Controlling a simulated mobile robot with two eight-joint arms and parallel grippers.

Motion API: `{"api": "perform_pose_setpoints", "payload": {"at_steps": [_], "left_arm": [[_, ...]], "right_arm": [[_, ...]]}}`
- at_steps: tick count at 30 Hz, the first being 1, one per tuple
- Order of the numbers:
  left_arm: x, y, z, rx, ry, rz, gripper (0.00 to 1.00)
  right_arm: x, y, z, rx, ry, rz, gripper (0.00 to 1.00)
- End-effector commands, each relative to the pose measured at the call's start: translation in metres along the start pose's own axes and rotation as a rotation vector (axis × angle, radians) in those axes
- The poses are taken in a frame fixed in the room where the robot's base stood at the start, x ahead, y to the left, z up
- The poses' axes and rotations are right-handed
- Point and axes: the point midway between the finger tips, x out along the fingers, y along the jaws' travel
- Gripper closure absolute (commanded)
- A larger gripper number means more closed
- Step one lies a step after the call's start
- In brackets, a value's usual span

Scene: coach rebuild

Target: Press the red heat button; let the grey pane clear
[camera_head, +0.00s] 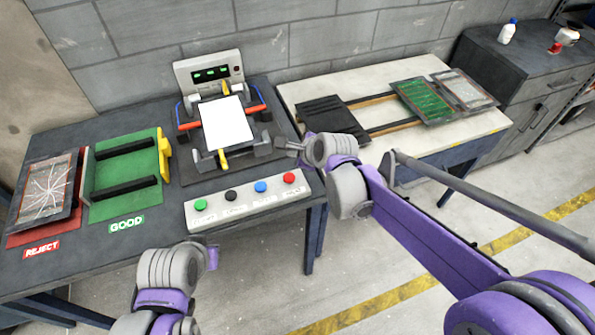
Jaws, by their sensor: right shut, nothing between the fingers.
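The red button (289,178) is the rightmost of the buttons on the white button panel (245,207) at the front of the dark bench. A plain, whitish, opaque pane (226,124) lies in the clamp fixture (188,150) behind the panel. My right gripper (284,146) is shut and empty. It shows beyond the red button in the picture, by the fixture's right front corner, apart from the button. My left arm shows at the bottom left, but its gripper fingers do not show.
A display box (209,72) with green marks stands behind the fixture. A green GOOD rack (125,199) and a red REJECT tray (28,238) with a cracked pane (46,190) are at left. A pale table (370,80) with panels stands at right.

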Motion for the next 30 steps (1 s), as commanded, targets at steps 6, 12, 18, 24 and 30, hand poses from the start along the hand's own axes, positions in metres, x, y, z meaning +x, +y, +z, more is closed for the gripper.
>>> {"api": "perform_pose_setpoints", "payload": {"at_steps": [6, 12, 18, 24, 30], "left_arm": [[0.000, 0.000, 0.000, 0.000, 0.000, 0.000, 1.00], [0.000, 0.000, 0.000, 0.000, 0.000, 0.000, 1.00], [0.002, 0.000, 0.003, 0.000, -0.003, 0.000, 1.00], [0.009, 0.000, 0.015, 0.000, -0.015, 0.000, 1.00], [0.021, 0.000, 0.032, 0.000, -0.032, 0.000, 1.00]], "right_arm": [[0.007, -0.002, 0.005, 0.060, -0.012, -0.002, 1.00], [0.007, -0.002, 0.005, 0.058, -0.011, -0.002, 1.00], [0.010, 0.001, 0.003, 0.058, -0.010, -0.001, 1.00], [0.022, 0.011, -0.006, 0.059, -0.009, 0.001, 1.00], [0.042, 0.027, -0.020, 0.059, -0.008, 0.002, 1.00]]}}
